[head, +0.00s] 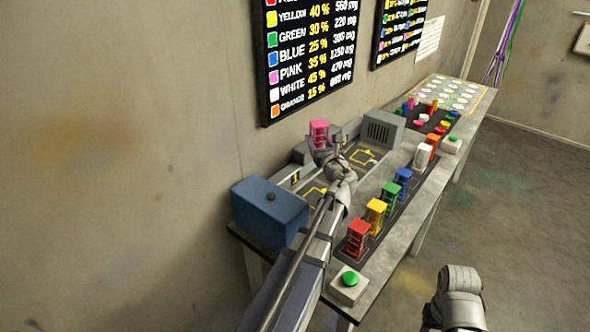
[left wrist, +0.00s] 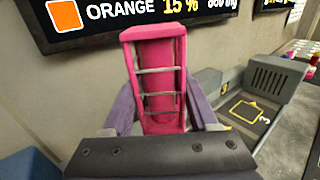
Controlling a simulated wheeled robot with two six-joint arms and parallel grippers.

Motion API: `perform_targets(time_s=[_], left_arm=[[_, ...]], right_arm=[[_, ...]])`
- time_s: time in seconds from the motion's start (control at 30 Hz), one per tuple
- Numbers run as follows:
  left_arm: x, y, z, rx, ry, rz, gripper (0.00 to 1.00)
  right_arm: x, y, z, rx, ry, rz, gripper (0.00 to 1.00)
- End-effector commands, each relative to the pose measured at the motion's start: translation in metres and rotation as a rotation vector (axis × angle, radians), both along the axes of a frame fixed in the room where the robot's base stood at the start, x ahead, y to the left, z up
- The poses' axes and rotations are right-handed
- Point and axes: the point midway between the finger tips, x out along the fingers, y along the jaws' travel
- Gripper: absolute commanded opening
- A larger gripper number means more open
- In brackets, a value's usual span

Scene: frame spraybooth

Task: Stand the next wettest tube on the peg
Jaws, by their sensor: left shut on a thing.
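My left gripper (head: 322,148) is shut on a pink tube (head: 319,133) and holds it upright above the back of the bench. In the left wrist view the pink tube (left wrist: 160,78), an open frame with grey cross bars, stands between purple-grey fingers (left wrist: 163,115). A row on a dark strip holds a red tube (head: 358,239), yellow tube (head: 375,214), green tube (head: 389,194), blue tube (head: 403,182), white tube (head: 422,156) and orange tube (head: 432,141). A gap lies between blue and white. I cannot make out the peg.
A wall board (head: 310,55) lists colours with percentages: yellow 40, green 30, blue 25, pink 35, white 45, orange 15. A blue box (head: 270,211) stands at the bench's near left. A grey vented block (head: 383,130) stands behind. A green button (head: 349,279) sits at the near corner.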

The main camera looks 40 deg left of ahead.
Motion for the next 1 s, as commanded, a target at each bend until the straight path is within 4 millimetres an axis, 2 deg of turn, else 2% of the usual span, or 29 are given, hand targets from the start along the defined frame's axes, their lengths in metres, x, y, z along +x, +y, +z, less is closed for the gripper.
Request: perform_targets(time_s=[0.07,0.3,0.5,0.63,1.0], left_arm=[[-0.001,-0.001,-0.011,0.000,0.000,-0.009,0.00],[-0.005,-0.004,-0.068,0.000,0.000,-0.078,0.00],[-0.007,-0.007,-0.100,0.000,0.000,-0.133,0.00],[-0.007,-0.009,-0.107,0.000,0.000,-0.152,0.00],[-0.006,-0.009,-0.112,0.000,0.000,-0.158,0.00]], right_arm=[[0.000,0.000,-0.011,0.000,0.000,0.000,0.50],[0.000,0.000,-0.068,0.000,0.000,0.000,0.50],[0.000,0.000,-0.100,0.000,0.000,0.000,0.50],[0.000,0.000,-0.108,0.000,0.000,0.001,0.50],[0.000,0.000,-0.112,0.000,0.000,0.001,0.50]])
